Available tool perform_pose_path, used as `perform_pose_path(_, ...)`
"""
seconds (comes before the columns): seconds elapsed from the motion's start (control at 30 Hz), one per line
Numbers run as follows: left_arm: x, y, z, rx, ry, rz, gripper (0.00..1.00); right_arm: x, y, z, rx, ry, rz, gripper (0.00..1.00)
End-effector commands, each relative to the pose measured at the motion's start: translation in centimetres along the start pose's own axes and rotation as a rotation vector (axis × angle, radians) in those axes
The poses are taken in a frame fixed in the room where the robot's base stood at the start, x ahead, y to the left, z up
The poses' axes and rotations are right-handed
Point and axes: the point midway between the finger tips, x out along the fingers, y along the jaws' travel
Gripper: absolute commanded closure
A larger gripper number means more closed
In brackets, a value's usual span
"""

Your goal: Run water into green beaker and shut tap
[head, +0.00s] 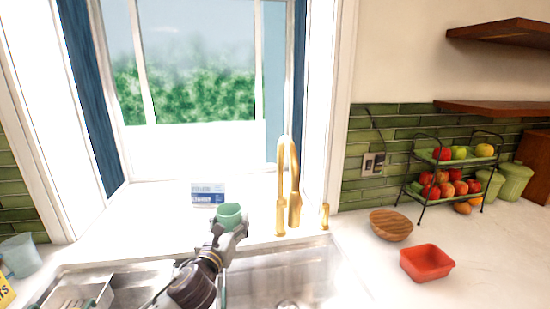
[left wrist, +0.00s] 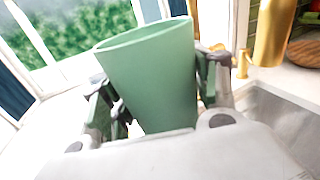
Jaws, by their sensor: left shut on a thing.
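The green beaker (head: 229,214) is held upright, or nearly so, at the back left of the sink basin. My left gripper (head: 231,231) is shut on it; in the left wrist view the beaker (left wrist: 152,75) sits between the two fingers. The inside of the beaker is mostly hidden, so I cannot tell if it holds anything. The gold tap (head: 291,185) stands right of the beaker, its spout apart from it. I see no water stream. A small gold handle (head: 325,216) stands right of the tap. My right gripper is not in view.
The steel sink (head: 320,265) lies below the tap. A blue and white box (head: 208,194) stands behind the beaker. A wooden bowl (head: 391,225), a red container (head: 427,262) and a fruit rack (head: 420,195) are on the right counter. A clear jug (head: 20,256) stands far left.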

Motion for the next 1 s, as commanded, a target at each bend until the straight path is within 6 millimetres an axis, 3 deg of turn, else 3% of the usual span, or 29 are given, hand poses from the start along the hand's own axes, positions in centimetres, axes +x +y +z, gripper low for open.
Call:
perform_pose_path(0.47, -1.2, 3.6, -2.5, -0.002, -0.003, 0.074, 0.63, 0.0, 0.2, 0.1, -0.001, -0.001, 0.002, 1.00)
perform_pose_path(1.0, -3.3, 7.3, -7.6, -0.001, -0.005, 0.141, 0.63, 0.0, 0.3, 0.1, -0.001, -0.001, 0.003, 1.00)
